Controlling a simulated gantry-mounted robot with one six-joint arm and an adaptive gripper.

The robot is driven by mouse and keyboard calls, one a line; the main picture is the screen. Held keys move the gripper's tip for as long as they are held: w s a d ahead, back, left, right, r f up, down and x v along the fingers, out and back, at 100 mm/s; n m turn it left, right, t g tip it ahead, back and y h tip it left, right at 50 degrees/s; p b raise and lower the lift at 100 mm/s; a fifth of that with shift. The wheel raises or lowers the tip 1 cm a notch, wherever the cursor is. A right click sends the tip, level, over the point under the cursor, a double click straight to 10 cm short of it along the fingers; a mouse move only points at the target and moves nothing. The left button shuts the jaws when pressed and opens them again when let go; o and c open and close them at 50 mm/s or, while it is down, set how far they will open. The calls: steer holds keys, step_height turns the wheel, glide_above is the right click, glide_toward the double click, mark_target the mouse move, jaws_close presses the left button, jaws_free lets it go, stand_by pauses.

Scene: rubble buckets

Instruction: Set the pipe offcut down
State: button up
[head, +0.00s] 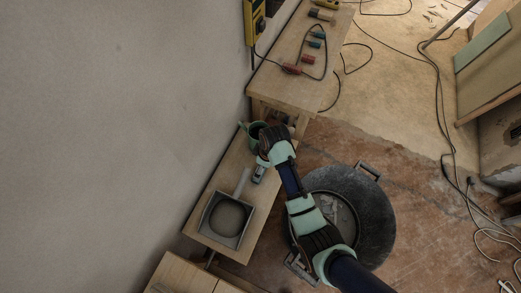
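My gripper (259,176) points down over the lower wooden bench, between the green mug and the grey pan. It is small and partly covered by my wrist, so I cannot tell whether its fingers are open or shut. I cannot make out a pipe offcut for certain. A short pale grey form shows at the gripper, but I cannot tell whether it is a pipe piece or part of the gripper.
A green mug (254,143) stands behind my wrist. A square grey pan (209,213) with a pale handle lies at the bench's near end. A dark bucket (378,215) with rubble stands on the floor. Tools and a cable lie on the higher table (284,72).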

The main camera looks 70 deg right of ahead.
steer(key=shift+s+r, duration=0.2)
steer(key=shift+r, duration=0.95)
steer(key=w+a+r+n+t+h, duration=0.15)
steer(key=w+a+r+t, duration=0.35)
steer(key=w+a+r, duration=0.9)
steer(key=a+r+t+y, duration=0.1)
steer(key=a+r+t, duration=0.2)
steer(key=a+r, duration=0.4)
steer(key=a+r+t, duration=0.3)
steer(key=a+r, duration=0.5)
steer(key=a, duration=0.6)
steer(key=shift+w+a+r+y, duration=0.25)
steer(key=shift+w+y, duration=0.1)
steer(key=shift+w, duration=0.1)
